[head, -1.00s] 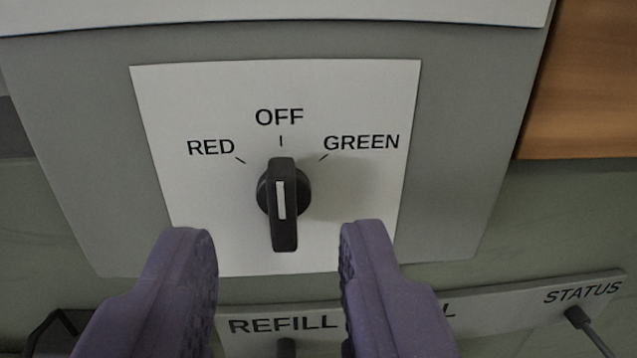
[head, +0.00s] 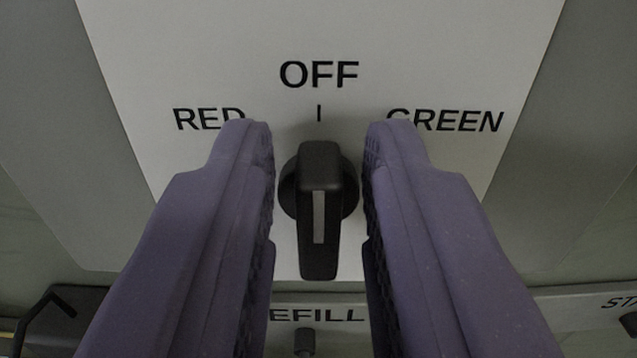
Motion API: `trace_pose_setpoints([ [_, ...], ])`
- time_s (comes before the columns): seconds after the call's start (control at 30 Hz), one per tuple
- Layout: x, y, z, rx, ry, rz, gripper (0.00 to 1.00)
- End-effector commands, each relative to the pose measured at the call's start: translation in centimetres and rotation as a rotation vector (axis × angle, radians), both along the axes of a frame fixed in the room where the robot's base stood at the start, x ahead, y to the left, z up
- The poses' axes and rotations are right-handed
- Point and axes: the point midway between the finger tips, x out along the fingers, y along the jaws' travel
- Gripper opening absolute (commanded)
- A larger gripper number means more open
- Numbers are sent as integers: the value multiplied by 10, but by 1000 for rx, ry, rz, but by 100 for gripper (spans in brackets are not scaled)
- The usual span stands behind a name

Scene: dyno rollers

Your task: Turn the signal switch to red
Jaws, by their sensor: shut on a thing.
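The signal switch (head: 319,205) is a black rotary knob with a white stripe on its handle. It stands upright, in line with the OFF mark on a white label plate (head: 318,30). RED is printed to the left of OFF and GREEN to the right. My gripper (head: 318,140) has its two purple fingers on either side of the knob and is shut on it, though narrow gaps seem to show beside the handle. The fingertips cover parts of the words RED and GREEN and the tick marks beside them.
Below the plate is a lower strip (head: 580,306) with partly hidden lettering and a small dark knob (head: 304,343). A dark bracket-like part (head: 60,315) is at the lower left. A grey panel (head: 70,130) surrounds the white plate.

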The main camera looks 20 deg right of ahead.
Motion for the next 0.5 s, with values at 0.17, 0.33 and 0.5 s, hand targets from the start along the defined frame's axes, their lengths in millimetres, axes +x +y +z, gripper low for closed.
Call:
trace_pose_setpoints([
  [0.17,0,1,0,-42,14,0,0],
  [0.33,1,3,0,-135,44,1,0],
  [0.5,2,6,0,-270,88,1,0],
])
